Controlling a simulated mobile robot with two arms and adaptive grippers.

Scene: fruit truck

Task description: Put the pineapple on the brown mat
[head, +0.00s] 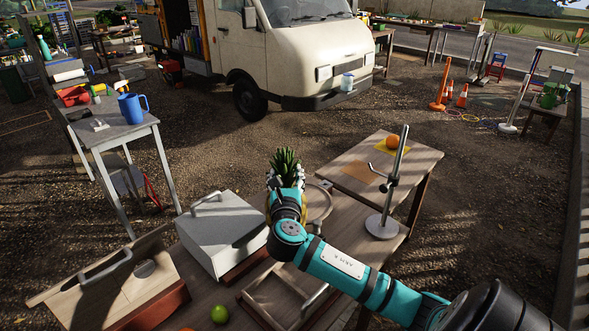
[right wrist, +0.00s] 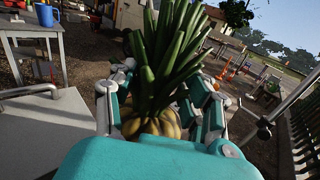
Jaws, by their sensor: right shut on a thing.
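The pineapple shows in the head view as a green leafy crown (head: 286,163), with most of its body hidden behind my right gripper (head: 286,185). In the right wrist view the pineapple (right wrist: 152,128) sits between the fingers of my right gripper (right wrist: 160,100), crown up, and the fingers are shut on it. The brown mat (head: 357,173) lies flat and bare on the wooden table to the right of the gripper. My left gripper is not in view.
An orange (head: 392,141) sits on a yellow mat (head: 379,147) beyond the brown mat. A metal stand (head: 383,225) with a tall rod rises near that table's front right. A white box (head: 220,235) stands left of the gripper, and a round pan or plate (head: 318,203) lies beside it.

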